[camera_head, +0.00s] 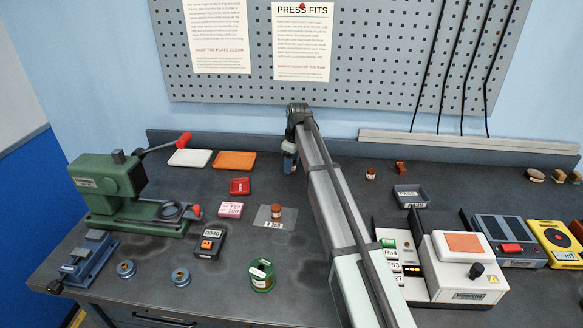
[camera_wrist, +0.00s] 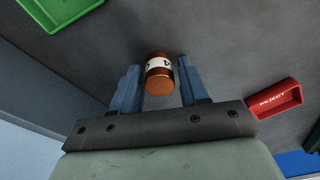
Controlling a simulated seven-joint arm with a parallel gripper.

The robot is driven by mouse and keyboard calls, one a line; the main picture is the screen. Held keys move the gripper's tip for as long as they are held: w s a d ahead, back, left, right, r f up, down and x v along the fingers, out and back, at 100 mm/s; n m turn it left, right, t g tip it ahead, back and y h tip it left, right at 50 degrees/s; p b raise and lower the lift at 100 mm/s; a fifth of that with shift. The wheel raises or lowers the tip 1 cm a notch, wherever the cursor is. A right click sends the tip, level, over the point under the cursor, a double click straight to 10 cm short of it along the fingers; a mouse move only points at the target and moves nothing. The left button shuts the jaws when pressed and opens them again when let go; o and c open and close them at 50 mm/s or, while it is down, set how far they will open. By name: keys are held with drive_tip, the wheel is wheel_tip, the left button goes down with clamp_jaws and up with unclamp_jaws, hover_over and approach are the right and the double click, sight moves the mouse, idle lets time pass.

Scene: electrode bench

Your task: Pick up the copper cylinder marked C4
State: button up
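A copper cylinder (camera_wrist: 160,78) with a white label band shows between my fingers in the wrist view. The label is turned partly away; a C and part of another mark show, so I cannot read it fully. My gripper (camera_wrist: 161,64) is open, with a finger on each side of this cylinder and a small gap to both. In the head view my gripper (camera_head: 289,162) is low near the back of the bench, and I cannot make out that cylinder there. Another copper cylinder (camera_head: 277,211) stands on a clear plate, and a further small one (camera_head: 370,174) stands at the right.
A red REJECT tray (camera_wrist: 277,98) lies to the right and a green tray (camera_wrist: 62,8) at the upper left in the wrist view. A green press (camera_head: 110,185) stands at the left. A white instrument (camera_head: 465,265) stands right of my arm. The back panel edge is close.

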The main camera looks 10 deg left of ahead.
clamp_jaws()
idle(0.3)
